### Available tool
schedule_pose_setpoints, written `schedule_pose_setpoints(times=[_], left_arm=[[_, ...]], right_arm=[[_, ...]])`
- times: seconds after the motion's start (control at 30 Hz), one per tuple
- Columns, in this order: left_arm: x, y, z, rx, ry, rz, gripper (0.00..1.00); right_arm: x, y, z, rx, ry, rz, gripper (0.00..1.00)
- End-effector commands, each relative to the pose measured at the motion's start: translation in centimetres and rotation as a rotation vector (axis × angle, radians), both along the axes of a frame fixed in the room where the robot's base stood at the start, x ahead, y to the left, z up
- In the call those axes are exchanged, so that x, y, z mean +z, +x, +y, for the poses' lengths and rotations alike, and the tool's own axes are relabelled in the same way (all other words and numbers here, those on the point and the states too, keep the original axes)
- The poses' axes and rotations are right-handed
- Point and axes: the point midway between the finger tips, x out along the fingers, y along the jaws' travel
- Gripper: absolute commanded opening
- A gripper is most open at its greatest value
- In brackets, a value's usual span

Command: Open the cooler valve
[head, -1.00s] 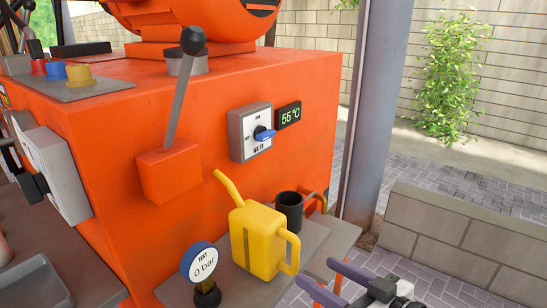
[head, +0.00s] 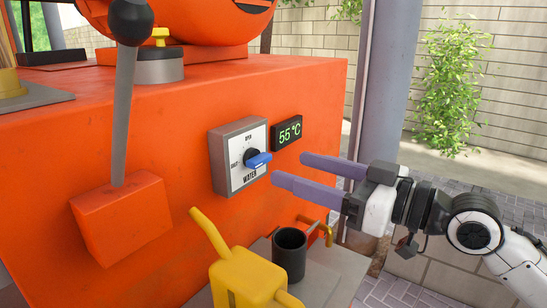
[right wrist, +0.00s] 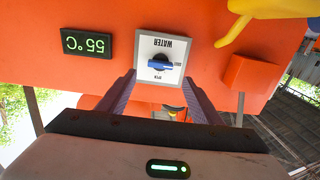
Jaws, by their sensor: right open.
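The valve (head: 238,158) is a grey box with a white dial face marked WATER, on the front of the orange machine. Its blue handle (head: 258,160) sits on a black knob and points right in the head view. My right gripper (head: 289,168) is open and empty, its two purple fingers pointing at the valve from the right. In the right wrist view the picture is upside down, and the blue handle (right wrist: 160,64) shows between and just beyond the fingertips (right wrist: 158,76). I cannot tell that they touch it. My left gripper is out of view.
A 55 °C display (head: 287,132) is right of the valve. An orange box (head: 121,217) with a grey lever (head: 124,100) is to its left. A yellow can (head: 245,278) and a black mug (head: 290,252) stand on the shelf below. A grey post (head: 377,90) stands behind my right arm.

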Motion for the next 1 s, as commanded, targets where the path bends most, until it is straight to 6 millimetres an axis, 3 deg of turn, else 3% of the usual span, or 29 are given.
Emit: schedule_pose_setpoints(times=[0.1,0.3,0.73,1.0], left_arm=[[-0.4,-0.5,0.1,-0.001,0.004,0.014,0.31],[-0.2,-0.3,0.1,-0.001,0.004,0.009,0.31],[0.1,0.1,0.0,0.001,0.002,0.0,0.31],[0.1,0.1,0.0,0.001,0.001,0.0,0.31]], right_arm=[[0.1,1.3,2.0,0.003,0.003,0.003,0.59],[0.0,3.0,4.2,0.001,0.001,0.002,0.59],[-0.1,3.6,5.0,0.0,-0.002,0.001,0.59],[-0.1,3.6,5.0,0.0,-0.002,0.001,0.18]])
